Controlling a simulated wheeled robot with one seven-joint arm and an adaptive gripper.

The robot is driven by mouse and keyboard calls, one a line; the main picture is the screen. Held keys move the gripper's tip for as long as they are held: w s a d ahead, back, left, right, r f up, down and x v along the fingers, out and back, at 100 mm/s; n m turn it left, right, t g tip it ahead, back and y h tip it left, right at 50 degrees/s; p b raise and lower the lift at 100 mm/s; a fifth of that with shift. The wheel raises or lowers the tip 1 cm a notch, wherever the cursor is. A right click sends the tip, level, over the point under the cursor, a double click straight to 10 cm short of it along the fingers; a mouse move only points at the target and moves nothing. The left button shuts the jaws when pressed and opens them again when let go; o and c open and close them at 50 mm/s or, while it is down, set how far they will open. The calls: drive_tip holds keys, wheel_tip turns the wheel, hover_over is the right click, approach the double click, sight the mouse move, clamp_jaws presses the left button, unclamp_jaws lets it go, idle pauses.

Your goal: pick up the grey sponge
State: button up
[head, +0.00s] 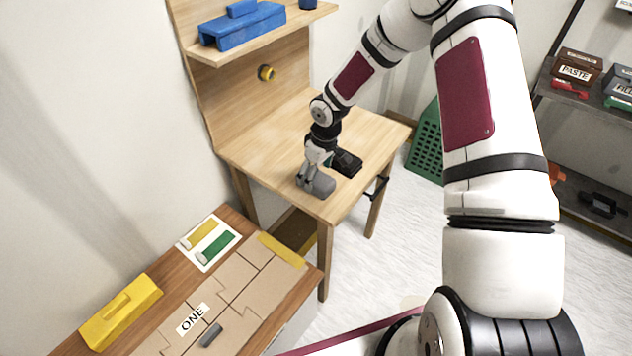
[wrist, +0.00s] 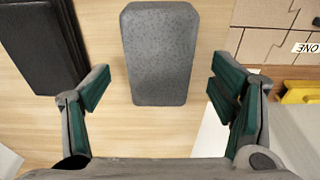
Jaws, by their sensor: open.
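The grey sponge (head: 322,186) lies on the wooden table near its front corner. In the wrist view the sponge (wrist: 160,50) is a speckled grey block, with its near end between the fingers and the rest reaching beyond the fingertips. My gripper (head: 308,178) is above the table at the sponge. In the wrist view my gripper (wrist: 161,84) is open, with a green-padded finger on each side and a gap between each finger and the sponge. Whether the fingers are down at the sponge's height is hard to tell.
A black block (head: 346,163) lies close beside the sponge, also at the left of the wrist view (wrist: 38,50). The table's front edge is near. A lower bench (head: 235,350) with a yellow tool (head: 122,312) stands front left. A shelf (head: 262,48) holds a blue tool (head: 243,28).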

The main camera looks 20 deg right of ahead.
drive_tip(key=shift+w+a+f, duration=0.1)
drive_tip(key=shift+w+f, duration=0.1)
drive_tip(key=shift+f, duration=1.15)
drive_tip(key=shift+c, duration=0.5)
drive_tip(key=c, duration=1)
drive_tip(key=shift+r, duration=0.1)
drive_tip(key=shift+c, duration=0.2)
drive_tip(key=shift+r, duration=0.5)
wheel_tip(320, 180, up, 2)
drive_tip(key=shift+r, duration=0.1)
drive_tip(key=shift+s+a+r, duration=0.1)
drive_tip(key=shift+s+r, duration=0.05)
drive_tip(key=shift+s, duration=0.6)
drive_tip(key=s+a+r, duration=0.1)
drive_tip(key=s, duration=1.3)
drive_tip(key=shift+s+a+r+b, duration=0.15)
drive_tip(key=shift+s+a+b, duration=0.1)
drive_tip(key=shift+a+b, duration=0.15)
